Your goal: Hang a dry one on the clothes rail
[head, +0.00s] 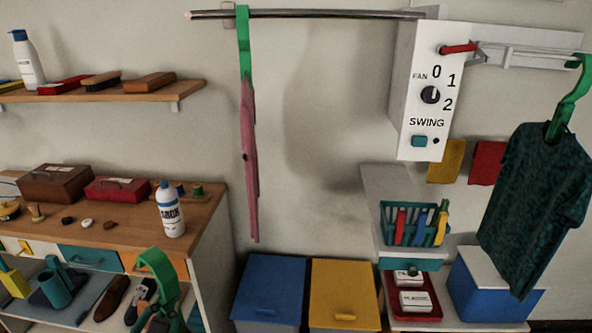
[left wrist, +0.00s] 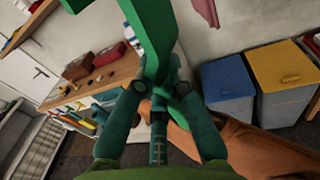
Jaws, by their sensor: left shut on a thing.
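The clothes rail (head: 330,14) runs along the wall at the top of the head view. A pink garment (head: 250,170) hangs edge-on from it near its left end, on a green hanger (head: 243,45). A dark green patterned shirt (head: 535,195) hangs on another green hanger (head: 572,95) at the far right. My left gripper (head: 162,318) is low at the left, shut on a green hanger (head: 155,265) with its hook up. In the left wrist view this hanger (left wrist: 158,50) stands between the fingertips, with brown-orange cloth (left wrist: 270,155) beyond. My right gripper is not seen.
A white fan box (head: 425,90) stands out from the wall at the rail's right end. A wooden counter (head: 120,215) with a bottle (head: 170,210) is beside my left gripper. Blue (head: 270,285) and yellow (head: 343,290) bins stand below. The rail is bare right of the pink garment.

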